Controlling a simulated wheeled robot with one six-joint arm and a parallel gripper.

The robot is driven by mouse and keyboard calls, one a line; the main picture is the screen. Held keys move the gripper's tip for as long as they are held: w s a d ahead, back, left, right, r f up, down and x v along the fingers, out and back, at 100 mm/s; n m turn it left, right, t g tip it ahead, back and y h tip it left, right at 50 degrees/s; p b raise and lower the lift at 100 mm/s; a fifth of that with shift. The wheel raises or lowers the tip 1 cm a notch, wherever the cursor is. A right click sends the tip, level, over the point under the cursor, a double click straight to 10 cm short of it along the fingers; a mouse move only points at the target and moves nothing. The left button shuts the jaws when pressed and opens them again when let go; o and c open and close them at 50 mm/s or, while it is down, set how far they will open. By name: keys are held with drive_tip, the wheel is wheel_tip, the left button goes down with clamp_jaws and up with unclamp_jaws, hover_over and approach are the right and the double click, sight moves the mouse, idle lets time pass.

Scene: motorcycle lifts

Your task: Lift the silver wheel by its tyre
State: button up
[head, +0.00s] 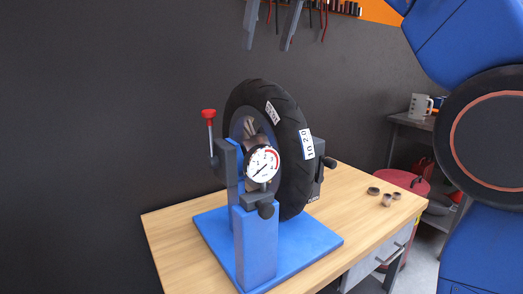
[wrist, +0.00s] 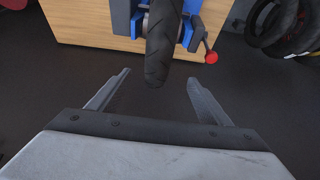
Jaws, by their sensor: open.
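The wheel, with a black tyre (head: 293,140) and a greyish rim (head: 240,127), stands upright in a blue stand (head: 257,240) on a wooden bench. Labels are stuck on the tyre, and a round dial gauge (head: 262,164) covers part of the rim. My gripper (head: 268,46) is open and empty, its two fingers pointing down above the tyre's top with a visible gap. In the wrist view, the tyre (wrist: 160,45) runs between the lines of my open gripper's (wrist: 158,79) two fingers, touching neither.
A red-knobbed lever (head: 209,117) sticks up from the stand beside the tyre; the knob shows in the wrist view (wrist: 211,57). Small metal parts (head: 386,198) lie on the bench's right. A dark wall (head: 90,120) stands behind. Other tyres (wrist: 270,25) show at upper right.

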sight(258, 82)
drive_tip(key=x, duration=1.1)
drive_tip(key=shift+s+f, duration=0.1)
drive_tip(key=shift+f, duration=0.1)
drive_tip(key=shift+d+x, duration=0.2)
drive_tip(key=shift+x, duration=1.15)
drive_tip(key=shift+d+x, duration=0.2)
drive_tip(key=shift+x, duration=1.2)
drive_tip(key=shift+f, duration=0.1)
clamp_jaws()
